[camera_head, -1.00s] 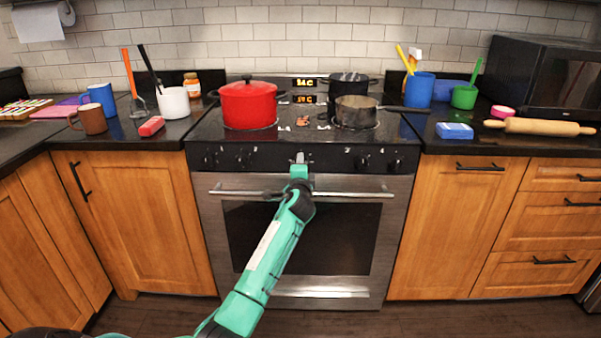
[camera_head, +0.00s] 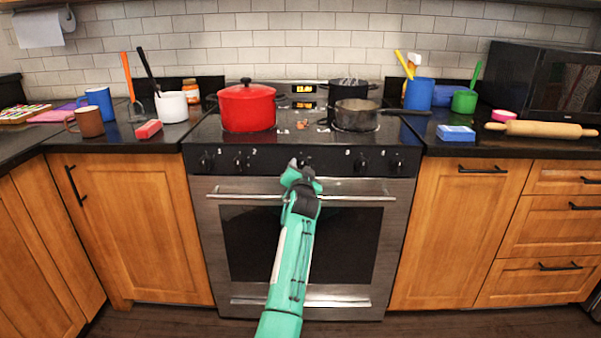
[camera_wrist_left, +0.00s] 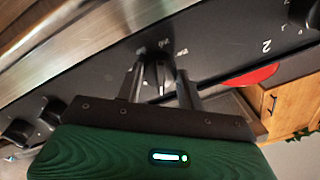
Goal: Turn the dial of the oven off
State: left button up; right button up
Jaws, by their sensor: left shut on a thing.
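The oven's black control panel (camera_head: 330,161) runs across the front above the door. My left gripper (camera_head: 300,168) is at the middle of the panel, its wrist rolled. In the left wrist view my gripper (camera_wrist_left: 160,86) has its two dark fingers on either side of the middle dial (camera_wrist_left: 154,76), shut on it. The dial's pointer angle is hard to read. In the head view the gripper mostly hides this dial. My right gripper is not in view.
Other dials (camera_head: 206,163) sit on both sides of the middle one. The oven door handle (camera_head: 350,197) runs below, close to my left arm. A red pot (camera_head: 247,108) and dark pans (camera_head: 356,114) stand on the cooktop above. The floor in front is clear.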

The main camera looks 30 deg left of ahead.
pick_arm(q)
jog(key=n, duration=0.2)
jog(key=shift+f+n, duration=0.1)
jog(key=shift+n, duration=1.2)
jog(key=o, duration=1)
